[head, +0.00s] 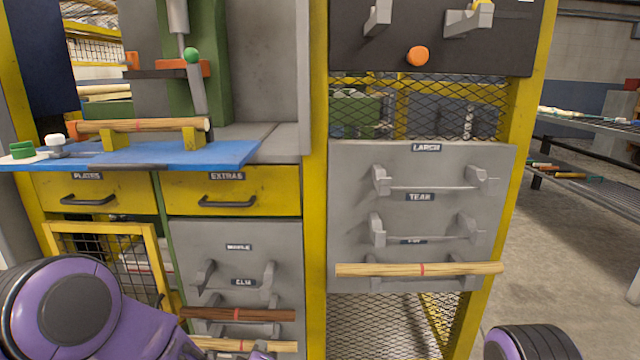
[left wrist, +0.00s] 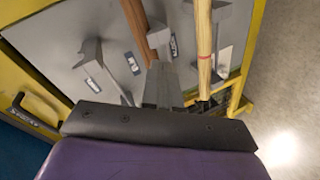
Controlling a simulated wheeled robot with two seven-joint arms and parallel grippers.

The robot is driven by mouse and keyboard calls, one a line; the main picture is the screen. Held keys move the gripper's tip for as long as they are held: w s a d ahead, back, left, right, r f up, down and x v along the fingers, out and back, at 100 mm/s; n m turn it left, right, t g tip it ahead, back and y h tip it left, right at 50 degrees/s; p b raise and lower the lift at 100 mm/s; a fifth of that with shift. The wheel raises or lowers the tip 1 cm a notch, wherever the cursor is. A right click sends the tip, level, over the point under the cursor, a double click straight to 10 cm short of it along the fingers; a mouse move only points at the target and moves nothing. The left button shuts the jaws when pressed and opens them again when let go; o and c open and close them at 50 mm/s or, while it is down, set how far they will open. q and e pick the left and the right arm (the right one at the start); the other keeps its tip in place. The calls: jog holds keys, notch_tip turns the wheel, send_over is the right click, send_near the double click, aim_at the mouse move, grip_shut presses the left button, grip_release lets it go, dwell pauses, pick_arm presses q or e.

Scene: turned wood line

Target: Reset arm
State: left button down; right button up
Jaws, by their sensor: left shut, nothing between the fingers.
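My purple left arm comes in from the lower left in the head view, and its hand is mostly cut off by the bottom edge. In the left wrist view my left gripper (left wrist: 160,82) is shut, with its grey fingers together and nothing held. Its tips point at the grey rack panel, between a dark reddish wood rod (left wrist: 138,30) and a pale rod with a red band (left wrist: 205,50). I cannot tell whether they touch anything. Only a rounded part of my right arm shows at the lower right of the head view; its gripper is out of sight.
A grey panel (head: 350,185) has hooks holding a pale rod (head: 418,269). A lower left panel (head: 215,240) holds a dark rod (head: 240,314). A blue bench mat (head: 215,153) bears a rod on yellow supports (head: 108,140). Floor (head: 540,270) is clear at right.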

pick_arm(q)
jog(key=s+a+f+m+g, duration=0.4)
jog(key=s+a+f+m, duration=0.15)
jog(key=s+f, duration=0.55)
jog(key=s+a+f+m+g+y, duration=0.15)
jog(key=s+a+f, duration=0.25)
jog(key=s, duration=0.4)
jog(key=s+a+f+g, duration=0.3)
jog(key=s+a, duration=0.1)
jog(key=s, duration=0.5)
jog(key=s+a+f+g+y, duration=0.1)
jog(key=s+a+f+g, duration=0.25)
jog(key=s, duration=0.45)
notch_tip(320, 180, up, 28)
jog(key=w+t+p, duration=0.1)
jog(key=p, duration=2.7)
jog(key=shift+f, duration=0.15)
